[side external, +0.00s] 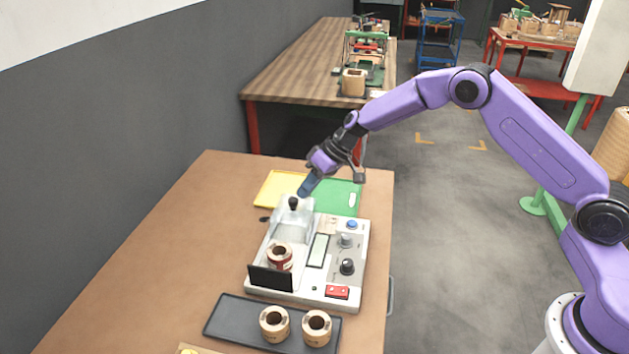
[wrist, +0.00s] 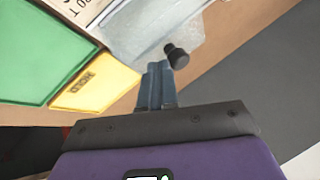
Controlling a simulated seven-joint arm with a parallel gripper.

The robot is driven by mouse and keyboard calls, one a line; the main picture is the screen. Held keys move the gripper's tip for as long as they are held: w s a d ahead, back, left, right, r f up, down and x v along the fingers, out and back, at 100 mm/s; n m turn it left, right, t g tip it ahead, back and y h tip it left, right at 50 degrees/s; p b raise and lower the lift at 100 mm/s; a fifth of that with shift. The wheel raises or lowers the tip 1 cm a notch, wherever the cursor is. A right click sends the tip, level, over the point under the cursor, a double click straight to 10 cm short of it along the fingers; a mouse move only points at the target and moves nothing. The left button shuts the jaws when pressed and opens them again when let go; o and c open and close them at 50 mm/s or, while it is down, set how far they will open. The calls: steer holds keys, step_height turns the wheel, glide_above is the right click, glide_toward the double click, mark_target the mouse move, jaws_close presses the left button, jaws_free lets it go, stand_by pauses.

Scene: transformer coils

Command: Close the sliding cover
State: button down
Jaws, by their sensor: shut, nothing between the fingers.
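The sliding cover (side external: 291,219) is a clear box-like shield at the far end of the white test device (side external: 327,285). It has a black knob (side external: 293,203) on it. In the wrist view the cover (wrist: 135,30) is a pale see-through panel, and its knob (wrist: 176,56) is just right of my fingertips. My gripper (side external: 305,189) is shut and empty, at the far side of the knob; it also shows in the wrist view (wrist: 157,68). I cannot tell whether the fingers touch the knob. A red-labelled coil (side external: 280,258) sits in the device's near end, outside the cover, behind a black end plate (side external: 270,278).
A dark tray (side external: 240,323) with two coils (side external: 274,323) lies in front of the device. A yellow tray (side external: 270,190) and a green tray (side external: 340,197) lie behind it. Knobs and a red switch (side external: 337,292) line the device's right side. The table's left side is clear.

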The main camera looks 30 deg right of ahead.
steer(key=shift+s+a, duration=0.1)
steer(key=shift+a, duration=0.1)
steer(key=s+a, duration=0.9)
steer(key=s, duration=0.1)
steer(key=shift+a, duration=0.4)
